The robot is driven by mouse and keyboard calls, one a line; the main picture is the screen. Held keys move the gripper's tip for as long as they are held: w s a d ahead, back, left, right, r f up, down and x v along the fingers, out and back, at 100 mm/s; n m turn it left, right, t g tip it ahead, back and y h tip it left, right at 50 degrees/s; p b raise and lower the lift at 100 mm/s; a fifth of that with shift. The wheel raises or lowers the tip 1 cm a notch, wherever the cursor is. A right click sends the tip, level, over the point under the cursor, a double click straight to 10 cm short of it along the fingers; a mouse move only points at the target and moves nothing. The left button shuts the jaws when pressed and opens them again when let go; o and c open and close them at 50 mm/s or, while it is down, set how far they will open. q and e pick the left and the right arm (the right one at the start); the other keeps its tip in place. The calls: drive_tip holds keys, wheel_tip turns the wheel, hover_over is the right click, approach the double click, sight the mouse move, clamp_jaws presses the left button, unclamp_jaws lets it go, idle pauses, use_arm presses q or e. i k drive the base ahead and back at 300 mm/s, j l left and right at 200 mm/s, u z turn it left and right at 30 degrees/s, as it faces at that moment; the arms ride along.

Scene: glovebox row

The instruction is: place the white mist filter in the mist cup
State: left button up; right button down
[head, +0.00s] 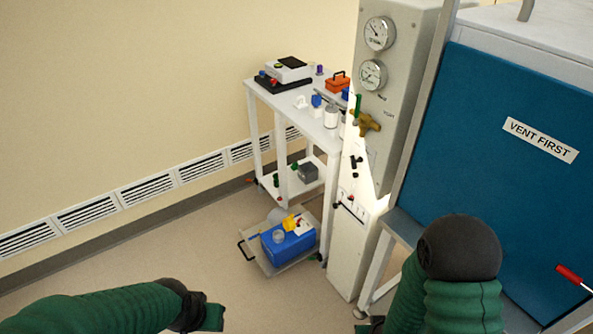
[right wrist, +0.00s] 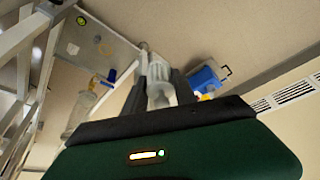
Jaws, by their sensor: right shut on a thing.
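My right gripper (right wrist: 158,75) is shut on a white, ribbed, partly see-through piece, which looks like the white mist filter (right wrist: 159,82); it stands out between the dark fingers. A clear cylinder, possibly the mist cup (right wrist: 80,114), hangs left of the gripper in the right wrist view, apart from the filter, with yellow and blue parts at its end. In the head view the right gripper (head: 371,325) barely shows at the bottom edge, and its load is hidden. My left gripper (head: 212,318) is at the bottom left, cut by the edge; its jaws cannot be made out.
A grey gauge column (head: 345,235) stands ahead, beside a blue "VENT FIRST" panel (head: 480,150) on the right. A white cart (head: 262,95) holds small items. A blue box (head: 288,248) lies on a low tray in front of it. The floor at left is clear.

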sight(279, 237)
drive_tip(key=i+u, duration=0.75)
drive_tip(key=u, duration=0.15)
